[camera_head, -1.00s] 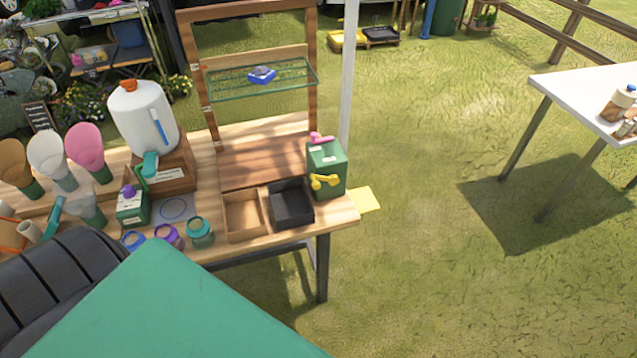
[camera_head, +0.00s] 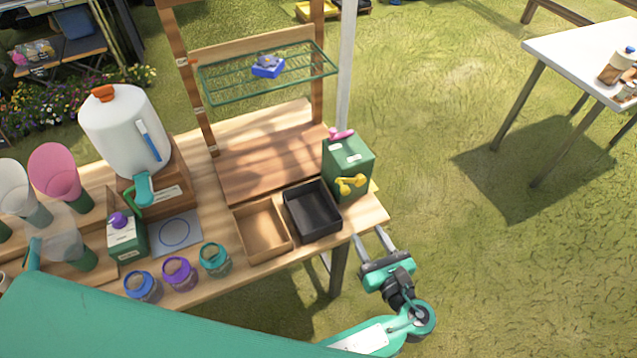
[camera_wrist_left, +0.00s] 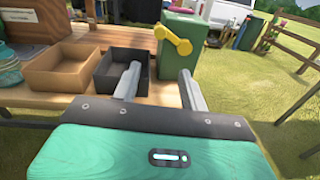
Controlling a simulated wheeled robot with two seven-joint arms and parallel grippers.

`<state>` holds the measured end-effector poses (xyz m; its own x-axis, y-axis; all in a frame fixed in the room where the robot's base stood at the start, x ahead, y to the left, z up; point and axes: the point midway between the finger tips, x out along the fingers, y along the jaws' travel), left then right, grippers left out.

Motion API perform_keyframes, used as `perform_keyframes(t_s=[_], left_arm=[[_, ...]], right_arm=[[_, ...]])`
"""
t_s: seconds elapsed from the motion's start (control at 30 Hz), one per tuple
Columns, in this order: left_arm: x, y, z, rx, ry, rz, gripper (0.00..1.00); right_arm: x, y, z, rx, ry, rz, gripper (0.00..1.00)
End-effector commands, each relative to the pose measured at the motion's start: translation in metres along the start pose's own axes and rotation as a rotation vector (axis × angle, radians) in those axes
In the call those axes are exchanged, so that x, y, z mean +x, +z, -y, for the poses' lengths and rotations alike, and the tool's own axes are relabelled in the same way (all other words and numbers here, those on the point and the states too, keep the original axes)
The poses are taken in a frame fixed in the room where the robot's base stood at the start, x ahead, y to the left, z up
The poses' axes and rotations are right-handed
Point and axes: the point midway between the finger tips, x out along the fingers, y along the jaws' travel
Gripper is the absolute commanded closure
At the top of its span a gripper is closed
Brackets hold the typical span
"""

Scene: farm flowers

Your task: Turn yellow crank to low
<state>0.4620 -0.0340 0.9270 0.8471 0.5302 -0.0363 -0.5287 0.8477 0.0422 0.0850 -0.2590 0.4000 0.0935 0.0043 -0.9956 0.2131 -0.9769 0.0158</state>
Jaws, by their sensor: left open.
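The yellow crank (camera_head: 351,184) sits on the front face of a green box (camera_head: 347,160) at the right end of the wooden table. In the left wrist view the crank (camera_wrist_left: 173,39) shows ahead of and between the fingers, lying slanted across the face of the green box (camera_wrist_left: 186,62). A pink part (camera_head: 342,133) is on top of the box. My left gripper (camera_head: 368,240) is open and empty, in front of the table's right corner, with its fingers pointing toward the box. It is apart from the crank. My right gripper is not in view.
A black tray (camera_head: 338,225) and a brown tray (camera_head: 287,246) stand left of the box near the table's front edge (camera_head: 217,282). Several jars, such as a teal one (camera_head: 215,259), stand further left. Open grass lies to the right.

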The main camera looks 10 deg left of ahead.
Motion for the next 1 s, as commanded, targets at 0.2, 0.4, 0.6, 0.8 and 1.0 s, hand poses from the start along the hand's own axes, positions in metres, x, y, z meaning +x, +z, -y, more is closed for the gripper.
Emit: perform_keyframes(t_s=[0.2,0.4,0.6,0.8,1.0], left_arm=[[0.007,0.014,-0.001,0.011,0.016,0.037,0.57],[0.045,0.013,-0.001,0.009,0.016,0.038,0.57],[0.089,0.014,-0.002,0.009,0.015,0.036,0.57],[0.119,0.015,-0.002,0.011,0.014,0.034,0.57],[0.132,0.018,-0.002,0.012,0.013,0.033,0.57]], right_arm=[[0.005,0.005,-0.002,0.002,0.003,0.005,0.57],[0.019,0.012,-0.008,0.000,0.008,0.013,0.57],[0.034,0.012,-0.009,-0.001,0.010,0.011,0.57],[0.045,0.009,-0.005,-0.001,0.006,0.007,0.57],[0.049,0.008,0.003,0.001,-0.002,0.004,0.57]])
